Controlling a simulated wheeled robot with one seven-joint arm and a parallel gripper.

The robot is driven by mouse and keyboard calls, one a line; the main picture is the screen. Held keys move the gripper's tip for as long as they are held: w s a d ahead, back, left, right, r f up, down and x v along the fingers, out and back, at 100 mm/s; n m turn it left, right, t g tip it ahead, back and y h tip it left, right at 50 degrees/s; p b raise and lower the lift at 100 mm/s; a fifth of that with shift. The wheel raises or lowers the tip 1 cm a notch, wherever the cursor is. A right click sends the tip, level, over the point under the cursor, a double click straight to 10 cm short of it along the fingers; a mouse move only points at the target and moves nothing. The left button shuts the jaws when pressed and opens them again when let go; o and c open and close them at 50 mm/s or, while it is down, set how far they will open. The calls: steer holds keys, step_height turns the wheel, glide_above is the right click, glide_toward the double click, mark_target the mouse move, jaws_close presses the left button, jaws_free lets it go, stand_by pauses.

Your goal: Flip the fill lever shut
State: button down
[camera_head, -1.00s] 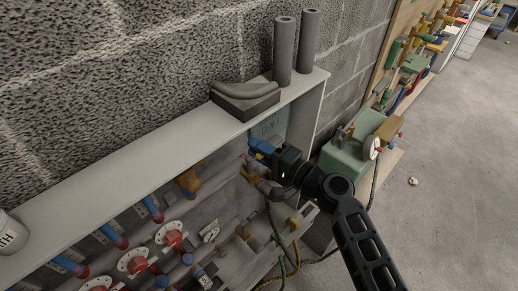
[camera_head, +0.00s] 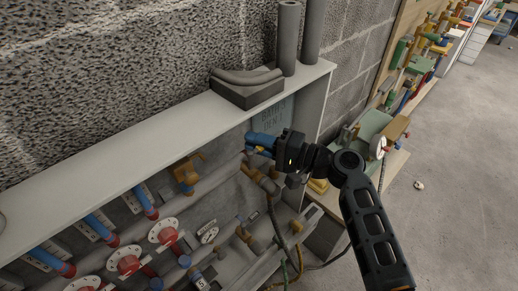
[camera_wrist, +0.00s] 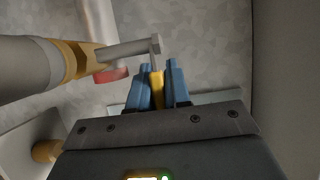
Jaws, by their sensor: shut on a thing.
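My gripper (camera_head: 258,143) reaches into the right end of the recessed pipe panel, near the upper right corner. In the wrist view its blue fingers (camera_wrist: 160,84) are closed on a narrow yellow piece (camera_wrist: 157,88), which I take to be the fill lever. A bit of yellow, probably the same lever (camera_head: 264,152), shows by the fingers in the head view. In the wrist view a grey pipe with a brass collar (camera_wrist: 78,60) and a grey stem with a hex end (camera_wrist: 130,49) stand left of the fingers. The lever's pivot is hidden.
Red handwheels (camera_head: 125,262) and pipes lie left and below. A green machine (camera_head: 372,127) stands right; open floor lies beyond.

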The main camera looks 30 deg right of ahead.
steer(key=c, duration=1.2)
jaws_free()
steer(key=shift+o, duration=0.2)
steer(key=b+v, duration=0.1)
steer(key=v, duration=0.7)
steer(key=shift+d+f, duration=0.1)
